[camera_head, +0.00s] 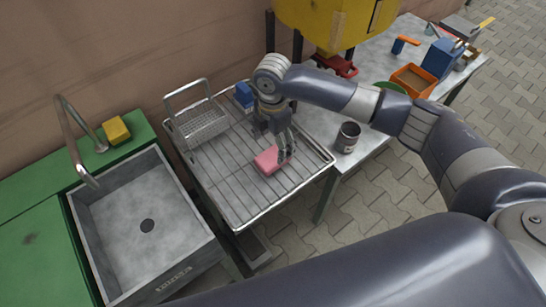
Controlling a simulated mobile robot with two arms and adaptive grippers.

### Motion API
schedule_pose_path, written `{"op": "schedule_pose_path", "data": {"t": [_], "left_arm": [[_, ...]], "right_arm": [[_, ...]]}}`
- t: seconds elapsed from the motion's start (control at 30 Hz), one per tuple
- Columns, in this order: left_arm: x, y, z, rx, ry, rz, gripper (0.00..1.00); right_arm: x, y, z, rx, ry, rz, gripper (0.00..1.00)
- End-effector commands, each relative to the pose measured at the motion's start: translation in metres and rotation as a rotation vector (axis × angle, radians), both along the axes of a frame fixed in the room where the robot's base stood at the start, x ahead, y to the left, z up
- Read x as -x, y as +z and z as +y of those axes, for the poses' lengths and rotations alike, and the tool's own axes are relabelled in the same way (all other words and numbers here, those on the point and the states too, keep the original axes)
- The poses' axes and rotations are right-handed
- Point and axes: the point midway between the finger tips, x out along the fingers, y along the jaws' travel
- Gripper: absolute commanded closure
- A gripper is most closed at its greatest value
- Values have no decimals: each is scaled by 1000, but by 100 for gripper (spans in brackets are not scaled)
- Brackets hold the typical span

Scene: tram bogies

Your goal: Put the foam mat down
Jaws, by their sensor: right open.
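The pink slab, which looks like the foam mat (267,161), lies on the wire drying rack (237,188), right of the rack's middle. My right gripper (284,157) is above and at the right side of the mat, pointing down. Its fingers are open, and one finger partly covers the mat's right end. I cannot tell whether a finger touches the mat. My left gripper is not in view.
A wire basket (203,127) and a blue block (244,96) stand at the rack's back. The sink (147,200) is on the left, with a yellow sponge (116,130) behind it. A dark can (348,137) stands right of the rack. An orange tray (413,81) is farther right.

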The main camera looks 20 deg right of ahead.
Motion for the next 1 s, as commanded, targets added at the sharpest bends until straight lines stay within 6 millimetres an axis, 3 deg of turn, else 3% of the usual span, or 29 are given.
{"op": "schedule_pose_path", "data": {"t": [0.4, 0.67, 0.87, 1.0], "left_arm": [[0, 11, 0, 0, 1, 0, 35], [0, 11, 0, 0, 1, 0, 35], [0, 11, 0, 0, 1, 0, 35], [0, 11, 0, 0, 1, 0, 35]], "right_arm": [[6, -50, 1, 1, -1, 0, 23], [6, -53, 1, 1, 0, -1, 23], [6, -53, 1, 1, 0, -1, 66], [6, -53, 1, 1, 0, -1, 71]]}}
